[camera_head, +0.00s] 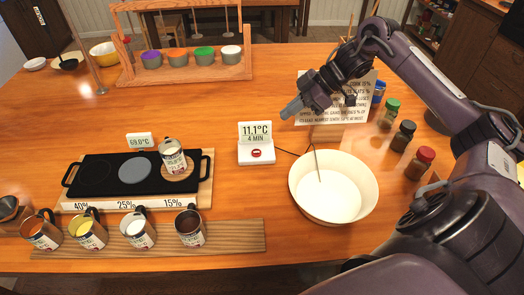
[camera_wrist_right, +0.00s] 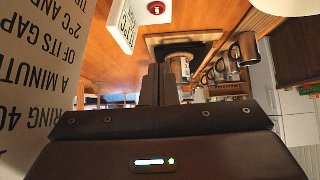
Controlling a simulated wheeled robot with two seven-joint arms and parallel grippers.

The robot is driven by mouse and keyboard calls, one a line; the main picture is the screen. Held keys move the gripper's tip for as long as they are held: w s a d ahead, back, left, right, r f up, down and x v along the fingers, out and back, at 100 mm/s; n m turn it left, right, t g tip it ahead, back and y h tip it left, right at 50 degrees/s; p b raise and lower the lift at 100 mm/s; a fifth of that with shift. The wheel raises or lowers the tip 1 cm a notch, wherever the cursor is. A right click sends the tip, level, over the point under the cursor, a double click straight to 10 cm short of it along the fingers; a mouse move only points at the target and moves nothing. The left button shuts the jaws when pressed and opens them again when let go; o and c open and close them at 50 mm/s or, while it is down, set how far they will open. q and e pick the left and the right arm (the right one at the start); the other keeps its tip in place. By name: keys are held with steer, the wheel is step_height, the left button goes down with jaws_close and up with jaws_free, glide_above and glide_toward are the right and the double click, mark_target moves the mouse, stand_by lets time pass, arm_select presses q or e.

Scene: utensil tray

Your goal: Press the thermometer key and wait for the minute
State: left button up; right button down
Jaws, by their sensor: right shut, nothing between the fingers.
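The white thermometer (camera_head: 254,130) stands mid-table with its display reading 11.1°C and 4 MIN. Its red key (camera_head: 256,153) is on the base below the display. A dark cable runs from it towards the cream bowl (camera_head: 354,212), which holds white contents and a thin probe (camera_head: 317,165). My right gripper (camera_head: 288,112) is shut and empty, right of the thermometer and apart from the key. In the right wrist view the fingers (camera_wrist_right: 160,84) are together, with the thermometer (camera_wrist_right: 122,25) and red key (camera_wrist_right: 156,8) beyond them. My left gripper is not in view.
A printed sign (camera_head: 350,108) stands behind my right gripper. Several spice jars (camera_head: 403,136) are at right. A black hotplate (camera_head: 100,172) with one can-like mug (camera_head: 173,158) and a 69.0°C display (camera_head: 139,140) is at left. Several mugs line the front board (camera_head: 245,233).

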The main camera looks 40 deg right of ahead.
mark_target(252, 152)
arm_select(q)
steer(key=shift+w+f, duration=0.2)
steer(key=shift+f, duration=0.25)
arm_select(e)
steer(key=shift+f, duration=0.45)
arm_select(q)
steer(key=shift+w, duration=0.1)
